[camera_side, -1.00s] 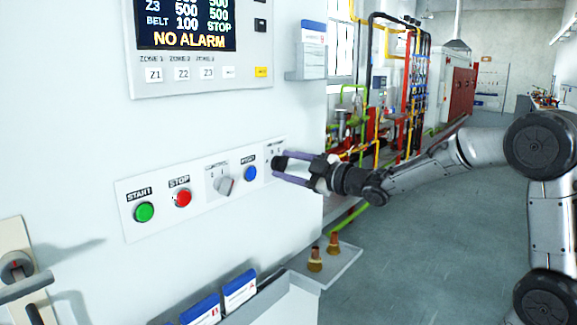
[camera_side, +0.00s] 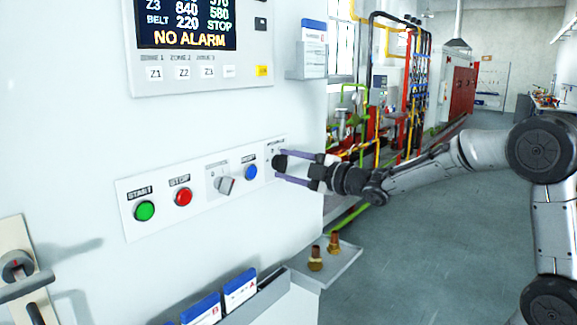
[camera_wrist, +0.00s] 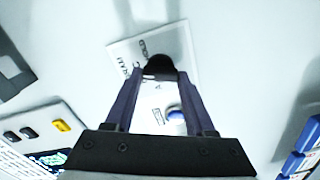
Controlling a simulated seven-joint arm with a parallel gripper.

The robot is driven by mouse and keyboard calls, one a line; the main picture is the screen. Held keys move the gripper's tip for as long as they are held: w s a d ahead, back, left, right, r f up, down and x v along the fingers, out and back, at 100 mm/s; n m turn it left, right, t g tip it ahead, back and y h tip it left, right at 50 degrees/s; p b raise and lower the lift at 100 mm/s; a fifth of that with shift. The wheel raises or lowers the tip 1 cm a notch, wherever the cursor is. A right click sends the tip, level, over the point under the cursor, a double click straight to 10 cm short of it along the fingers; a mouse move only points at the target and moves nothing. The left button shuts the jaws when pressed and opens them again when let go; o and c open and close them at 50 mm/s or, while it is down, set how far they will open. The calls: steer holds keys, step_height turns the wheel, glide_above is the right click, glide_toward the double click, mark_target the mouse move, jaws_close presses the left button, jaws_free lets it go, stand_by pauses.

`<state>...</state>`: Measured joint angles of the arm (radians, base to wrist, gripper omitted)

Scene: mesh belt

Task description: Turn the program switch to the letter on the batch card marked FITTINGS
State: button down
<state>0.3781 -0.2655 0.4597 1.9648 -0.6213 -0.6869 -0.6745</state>
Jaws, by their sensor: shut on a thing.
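The program switch is a black knob (camera_side: 279,163) at the right end of the control strip on the white panel. My gripper (camera_side: 284,167) is shut on this knob, one purple finger on each side. In the wrist view the knob (camera_wrist: 160,66) sits between my fingertips (camera_wrist: 159,76). The letters around it are partly hidden and too small to read. Blue-topped cards (camera_side: 240,288) stand in a rack at the bottom; one seems to end in A, another (camera_side: 203,310) in B. Another card (camera_side: 313,48) is in the upper wall holder. I cannot read FITTINGS on any card.
Left of the knob are a blue button (camera_side: 250,172), a grey selector (camera_side: 226,185), a red STOP button (camera_side: 183,197) and a green START button (camera_side: 144,211). A display (camera_side: 186,24) reads NO ALARM. Brass fittings (camera_side: 315,259) stand on a small shelf below.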

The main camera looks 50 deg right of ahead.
steer(key=shift+c, duration=1.2)
jaws_free()
steer(key=s, duration=1.4)
steer(key=shift+w+a, duration=0.1)
steer(key=a+r+m+y, duration=0.1)
steer(key=a+r+m, duration=0.1)
steer(key=a+r, duration=0.35)
steer(key=s+a+f+m+g, duration=0.2)
steer(key=s+f+m+g, duration=0.3)
steer(key=s+f, duration=0.3)
steer(key=s+a+f+m+g+h, duration=0.1)
steer(key=s+a+f+m+g, duration=0.1)
steer(key=s+f+m+g, duration=0.4)
steer(key=s+f+g, duration=0.1)
steer(key=s+f, duration=0.2)
steer(key=f, duration=0.3)
steer(key=shift+s+a+m, duration=0.15)
steer(key=shift+a+m, duration=0.05)
steer(key=shift+m, duration=0.1)
